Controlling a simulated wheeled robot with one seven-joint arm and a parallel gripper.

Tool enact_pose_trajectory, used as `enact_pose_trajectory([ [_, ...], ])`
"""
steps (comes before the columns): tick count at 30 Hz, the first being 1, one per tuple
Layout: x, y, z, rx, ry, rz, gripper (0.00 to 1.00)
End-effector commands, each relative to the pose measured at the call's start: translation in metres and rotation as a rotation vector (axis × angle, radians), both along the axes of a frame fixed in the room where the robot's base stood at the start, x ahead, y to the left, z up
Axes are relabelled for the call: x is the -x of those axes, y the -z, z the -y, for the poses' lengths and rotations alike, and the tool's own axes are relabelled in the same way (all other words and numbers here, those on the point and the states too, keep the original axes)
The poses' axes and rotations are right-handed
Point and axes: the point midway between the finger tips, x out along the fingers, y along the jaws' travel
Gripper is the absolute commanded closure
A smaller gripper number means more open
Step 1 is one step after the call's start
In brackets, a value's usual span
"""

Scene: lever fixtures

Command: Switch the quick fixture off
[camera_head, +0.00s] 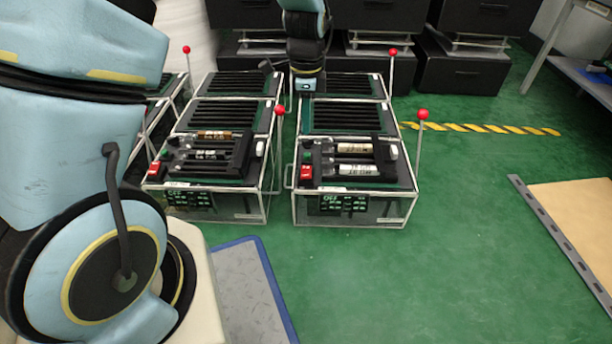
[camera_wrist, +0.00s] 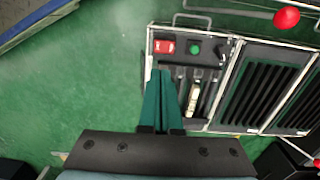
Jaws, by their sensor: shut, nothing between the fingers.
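Two near fixtures stand side by side in the head view, a left one (camera_head: 214,206) and a right one (camera_head: 354,208). Each has a red switch, a dark display and a lever with a red ball. Both displays seem to read OFF. The labels are too small to tell which is the quick fixture. The left lever ball (camera_head: 280,110) and right lever ball (camera_head: 423,114) stand up on thin posts. In the wrist view my gripper (camera_wrist: 160,74) is shut and empty, its green fingers in front of the right fixture's front end. I cannot see a gap or contact.
More fixtures with red-ball levers, such as the far right one (camera_head: 393,52), stand behind. Black boxes (camera_head: 462,70) line the back. A blue-edged mat (camera_head: 250,290) lies at the front left. Green floor (camera_head: 480,220) is clear at the right, before a tan board (camera_head: 580,215).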

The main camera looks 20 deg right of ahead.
Motion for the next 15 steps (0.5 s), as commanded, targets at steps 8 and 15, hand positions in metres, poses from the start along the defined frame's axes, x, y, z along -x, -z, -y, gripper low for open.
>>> enact_pose_trajectory([
  [8, 0.0016, -0.0011, -0.0005, 0.001, 0.0, -0.002, 1.0],
  [15, 0.0016, 0.0017, -0.0006, 0.0, 0.0, -0.002, 1.0],
])
